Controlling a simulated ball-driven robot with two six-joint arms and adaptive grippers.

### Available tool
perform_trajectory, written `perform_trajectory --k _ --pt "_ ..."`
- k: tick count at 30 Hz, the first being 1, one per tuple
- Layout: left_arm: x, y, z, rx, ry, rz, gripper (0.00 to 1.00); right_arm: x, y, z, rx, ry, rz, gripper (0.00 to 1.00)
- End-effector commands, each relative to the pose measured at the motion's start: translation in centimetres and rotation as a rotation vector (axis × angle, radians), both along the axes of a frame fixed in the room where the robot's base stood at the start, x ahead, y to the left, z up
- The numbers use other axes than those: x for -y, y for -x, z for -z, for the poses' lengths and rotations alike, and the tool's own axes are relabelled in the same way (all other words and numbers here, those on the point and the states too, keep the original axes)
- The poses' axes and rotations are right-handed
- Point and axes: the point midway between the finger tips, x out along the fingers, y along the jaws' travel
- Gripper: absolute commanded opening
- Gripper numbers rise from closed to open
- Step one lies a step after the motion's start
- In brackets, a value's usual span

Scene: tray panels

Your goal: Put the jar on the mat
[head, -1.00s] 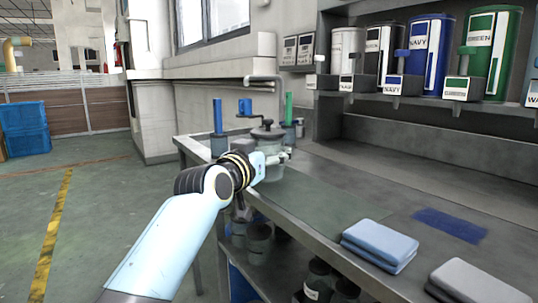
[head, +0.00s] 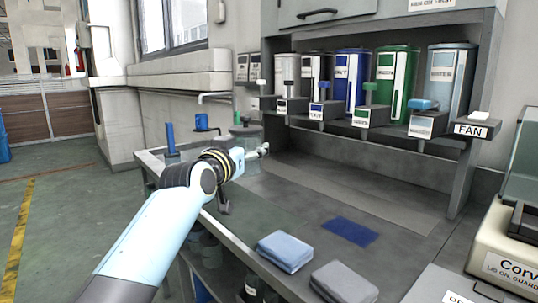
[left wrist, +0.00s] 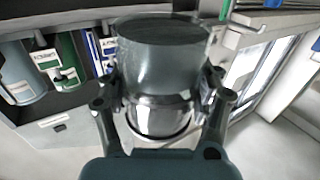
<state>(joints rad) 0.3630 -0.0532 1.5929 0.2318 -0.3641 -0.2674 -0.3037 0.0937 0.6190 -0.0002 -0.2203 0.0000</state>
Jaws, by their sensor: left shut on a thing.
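The jar (head: 246,132) is a grey-green glass vessel, partly hidden behind my left gripper in the head view. It fills the middle of the left wrist view (left wrist: 165,62). My left gripper (head: 262,152) is shut on the jar, with a finger on each side of it in the left wrist view (left wrist: 162,100). The mat (head: 350,232) is a dark blue flat rectangle on the grey bench, nearer and to the right of the jar. Nothing lies on it. My right gripper is not in view.
Folded blue cloth (head: 286,251) and grey cloth (head: 343,284) lie by the bench's front edge, near the mat. Labelled dispensers (head: 398,85) line the back shelf. A scale-like machine (head: 510,250) stands at right.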

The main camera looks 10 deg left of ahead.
Motion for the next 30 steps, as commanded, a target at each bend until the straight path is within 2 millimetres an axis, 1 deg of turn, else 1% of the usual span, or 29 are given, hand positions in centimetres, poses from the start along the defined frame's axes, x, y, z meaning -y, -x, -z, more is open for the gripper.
perform_trajectory --k 1,4,5,7,8,10,13,14,15,18,21,24,25,27,30 --pt "-0.1 0.0 -0.3 0.003 -0.001 -0.001 0.11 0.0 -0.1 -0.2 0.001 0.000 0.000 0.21" --pt "-1.0 1.1 0.2 0.003 -0.004 0.001 0.11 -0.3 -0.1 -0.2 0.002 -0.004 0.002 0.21" --pt "-1.5 1.7 0.4 0.004 -0.005 0.003 0.11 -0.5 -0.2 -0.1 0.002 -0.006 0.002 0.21" --pt "-2.7 3.8 1.0 0.008 -0.009 0.015 0.11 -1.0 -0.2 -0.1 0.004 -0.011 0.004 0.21" --pt "-3.3 4.9 1.3 0.010 -0.012 0.024 0.11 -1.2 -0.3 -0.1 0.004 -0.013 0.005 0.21" --pt "-4.3 8.0 1.5 0.016 -0.019 0.055 0.11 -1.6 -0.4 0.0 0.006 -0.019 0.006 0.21" --pt "-4.6 12.9 1.4 0.022 -0.027 0.126 0.11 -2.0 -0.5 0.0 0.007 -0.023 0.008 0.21" --pt "-4.5 14.3 1.2 0.021 -0.028 0.151 0.11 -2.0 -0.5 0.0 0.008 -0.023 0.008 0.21" --pt "-4.2 16.1 1.0 0.022 -0.029 0.186 0.11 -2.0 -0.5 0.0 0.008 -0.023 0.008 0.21" --pt "-2.9 20.1 0.3 0.015 -0.024 0.273 0.11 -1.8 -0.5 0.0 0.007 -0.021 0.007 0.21" --pt "-1.6 23.1 -0.4 0.008 -0.014 0.343 0.11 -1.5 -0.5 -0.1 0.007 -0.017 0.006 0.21" --pt "-0.8 24.8 -0.8 0.003 -0.005 0.384 0.11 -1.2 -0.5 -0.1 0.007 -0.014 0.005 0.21" --pt "-0.6 25.1 -0.9 0.002 -0.003 0.392 0.11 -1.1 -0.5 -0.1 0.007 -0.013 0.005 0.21" --pt "-0.4 25.5 -1.0 0.001 -0.001 0.402 0.11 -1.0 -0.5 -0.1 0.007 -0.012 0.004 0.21" --pt "-0.4 25.5 -1.1 0.002 0.000 0.403 0.11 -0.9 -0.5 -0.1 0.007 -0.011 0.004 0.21"
